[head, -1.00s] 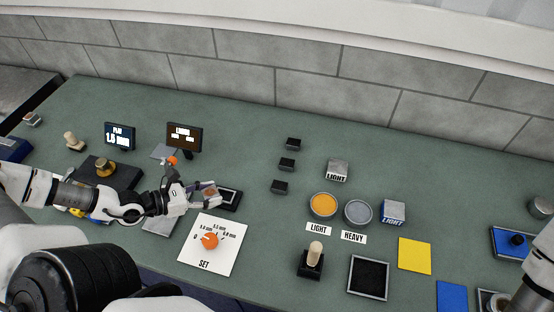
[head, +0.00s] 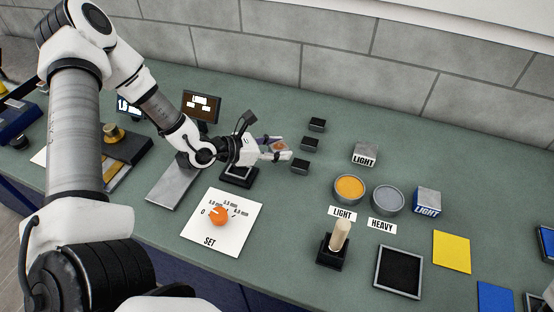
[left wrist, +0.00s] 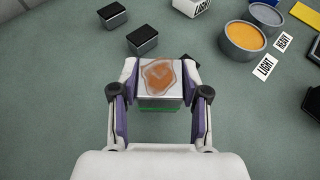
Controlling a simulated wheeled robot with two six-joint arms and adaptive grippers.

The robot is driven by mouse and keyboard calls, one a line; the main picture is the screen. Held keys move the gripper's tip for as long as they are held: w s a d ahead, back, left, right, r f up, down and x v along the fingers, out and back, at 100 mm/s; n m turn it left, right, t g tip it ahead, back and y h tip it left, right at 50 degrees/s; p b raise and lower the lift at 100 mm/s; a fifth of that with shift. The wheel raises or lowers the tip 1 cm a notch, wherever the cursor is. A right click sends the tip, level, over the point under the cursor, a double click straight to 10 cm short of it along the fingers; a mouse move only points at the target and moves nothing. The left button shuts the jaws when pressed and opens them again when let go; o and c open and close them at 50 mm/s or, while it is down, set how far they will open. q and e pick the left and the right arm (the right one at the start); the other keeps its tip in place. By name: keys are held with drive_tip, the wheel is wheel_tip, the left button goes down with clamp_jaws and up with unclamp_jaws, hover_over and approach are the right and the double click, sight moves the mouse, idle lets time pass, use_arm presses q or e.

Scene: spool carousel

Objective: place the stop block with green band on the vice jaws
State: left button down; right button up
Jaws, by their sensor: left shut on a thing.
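In the left wrist view the block (left wrist: 160,80) sits between the two fingertips (left wrist: 160,92). Its pale top has a rusty orange patch, and a green band shows low on its near side. I cannot surely pick out the vice jaws; a blue body (head: 15,125) at the left edge is only partly seen. My right gripper is not in view.
Several small black-topped blocks (head: 310,144) stand just right of the left gripper. Beyond are an orange dish (head: 349,188), a grey dish (head: 389,200) and blocks marked LIGHT (head: 365,154). The SET card (head: 240,235) with an orange knob lies in front. A black stand (head: 239,175) is below.

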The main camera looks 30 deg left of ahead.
use_arm(q)
wheel_tip(320, 180, down, 4)
drive_tip(key=shift+w+r, duration=0.15)
drive_tip(key=shift+r, duration=0.1)
drive_tip(key=shift+f, duration=0.25)
drive_tip(key=c, duration=0.6)
unclamp_jaws()
drive_tip(key=shift+r, duration=0.1)
